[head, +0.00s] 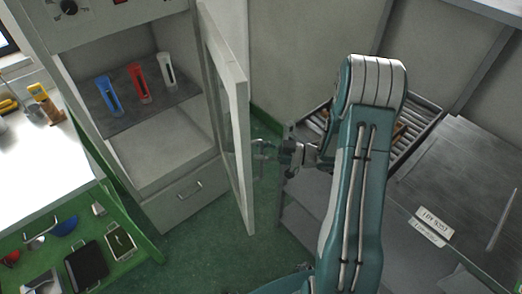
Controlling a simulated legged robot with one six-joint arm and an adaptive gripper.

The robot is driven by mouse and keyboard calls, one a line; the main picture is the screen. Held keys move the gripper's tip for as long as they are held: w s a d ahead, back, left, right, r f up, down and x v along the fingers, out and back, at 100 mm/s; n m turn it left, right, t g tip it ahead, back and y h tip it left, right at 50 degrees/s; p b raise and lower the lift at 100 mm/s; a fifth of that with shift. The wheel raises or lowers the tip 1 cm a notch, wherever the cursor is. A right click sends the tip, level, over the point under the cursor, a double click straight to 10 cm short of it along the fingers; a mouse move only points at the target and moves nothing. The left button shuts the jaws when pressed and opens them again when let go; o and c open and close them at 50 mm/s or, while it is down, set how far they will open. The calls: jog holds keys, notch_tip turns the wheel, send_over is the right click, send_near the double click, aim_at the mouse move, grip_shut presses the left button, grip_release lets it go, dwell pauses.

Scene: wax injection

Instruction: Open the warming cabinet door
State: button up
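The warming cabinet (180,200) stands at the upper left, and its interior is exposed. Its door (243,130), a light frame with a glass pane, stands wide open, swung out toward me. My gripper (262,151) is just right of the door's free edge, on its outer side. The fingers are small and blend with the green floor, so I cannot tell whether they touch the door or how far apart they are. The door's handle is not clearly visible.
Blue (109,95), red (140,83) and white (166,69) holders stand on the cabinet's shelf (150,107). A drawer (185,195) is below. A workbench (45,150) is at left. A roller rack (415,125) and grey table (460,190) are at right.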

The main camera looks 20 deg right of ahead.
jog(key=v, duration=0.7)
jog(key=shift+d, duration=0.25)
jog(key=shift+f, duration=0.15)
